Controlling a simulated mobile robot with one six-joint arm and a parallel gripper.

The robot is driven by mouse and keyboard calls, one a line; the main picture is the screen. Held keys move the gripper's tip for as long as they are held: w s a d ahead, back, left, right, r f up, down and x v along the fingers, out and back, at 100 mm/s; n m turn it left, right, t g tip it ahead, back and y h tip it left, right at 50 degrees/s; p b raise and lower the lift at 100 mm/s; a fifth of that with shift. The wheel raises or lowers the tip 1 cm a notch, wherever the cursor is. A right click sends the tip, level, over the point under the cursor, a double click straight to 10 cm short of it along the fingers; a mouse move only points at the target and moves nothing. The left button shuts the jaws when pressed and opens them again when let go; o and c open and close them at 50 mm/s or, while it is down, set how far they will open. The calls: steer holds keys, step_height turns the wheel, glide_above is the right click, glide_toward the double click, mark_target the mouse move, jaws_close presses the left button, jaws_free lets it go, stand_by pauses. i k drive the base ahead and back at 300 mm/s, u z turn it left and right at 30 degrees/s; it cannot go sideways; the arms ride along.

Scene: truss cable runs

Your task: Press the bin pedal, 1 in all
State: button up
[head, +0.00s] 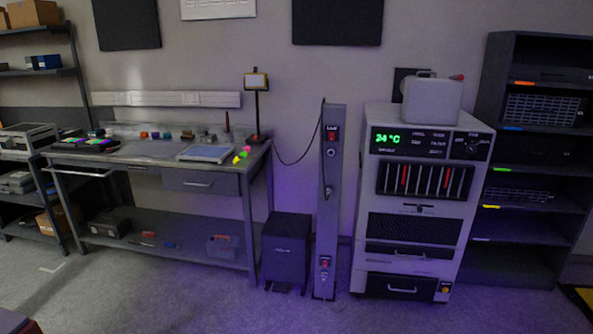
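A dark grey box-shaped bin (287,251) stands on the floor between the workbench and a tall grey post. Its lid looks closed. A small dark part that looks like the pedal (285,289) sticks out low at the front of the bin, close to the floor. It is small and dim, so I cannot tell whether it is pressed down. My gripper is not in view.
The workbench (248,183) stands left of the bin, with a leg close beside it. The tall grey post (329,205) and a white machine cabinet (420,215) stand to the right. The carpet floor (200,300) in front is clear.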

mark_target(279, 287)
steer(key=u, duration=0.35)
steer(key=i, duration=1.4)
steer(key=u, duration=0.4)
